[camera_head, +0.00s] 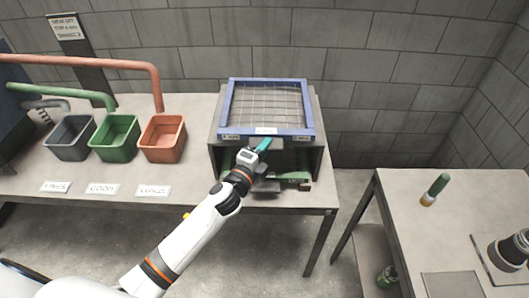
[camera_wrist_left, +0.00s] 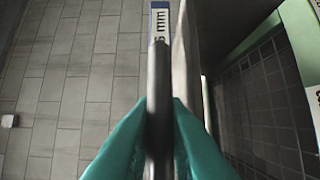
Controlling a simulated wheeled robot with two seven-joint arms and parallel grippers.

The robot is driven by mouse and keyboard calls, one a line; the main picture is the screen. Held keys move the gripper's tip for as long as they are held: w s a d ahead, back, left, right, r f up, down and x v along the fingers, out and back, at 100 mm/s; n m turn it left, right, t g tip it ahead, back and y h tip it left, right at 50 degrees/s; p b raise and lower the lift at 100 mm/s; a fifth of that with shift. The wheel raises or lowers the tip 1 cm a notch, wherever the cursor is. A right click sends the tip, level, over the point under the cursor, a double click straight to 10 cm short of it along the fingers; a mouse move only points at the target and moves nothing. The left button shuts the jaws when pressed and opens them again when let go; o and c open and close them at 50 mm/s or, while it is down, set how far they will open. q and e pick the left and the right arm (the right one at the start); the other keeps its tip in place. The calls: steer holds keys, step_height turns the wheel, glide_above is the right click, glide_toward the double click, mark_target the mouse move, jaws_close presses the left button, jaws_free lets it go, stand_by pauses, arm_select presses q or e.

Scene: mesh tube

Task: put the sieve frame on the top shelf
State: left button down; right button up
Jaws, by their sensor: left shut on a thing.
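The sieve frame (camera_head: 266,108) is a blue rectangular frame with a wire mesh, lying roughly flat over the top of the grey shelf unit (camera_head: 318,160). I cannot tell whether it rests fully on the top. My left gripper (camera_head: 264,145) is at its near edge, with teal fingers shut on its dark handle. In the left wrist view the fingers (camera_wrist_left: 160,108) pinch the dark handle (camera_wrist_left: 159,85), and the blue end with a "5 mm" label (camera_wrist_left: 159,24) shows beyond.
A green piece (camera_head: 294,178) sits in the lower opening of the shelf unit. Grey (camera_head: 71,138), green (camera_head: 115,138) and orange (camera_head: 162,139) bins stand left, under pipes. A second table (camera_head: 455,225) is at right, with a gap between the tables.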

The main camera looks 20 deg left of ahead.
arm_select(q)
steer(key=shift+f, duration=0.75)
steer(key=shift+f, duration=0.15)
steer(key=c, duration=1.5)
jaws_free()
steer(key=shift+o, duration=0.2)
steer(key=shift+s, duration=0.15)
steer(key=s+a+b, duration=0.2)
steer(key=s, duration=0.9)
steer(key=shift+s+a, duration=0.15)
steer(key=shift+s, duration=0.15)
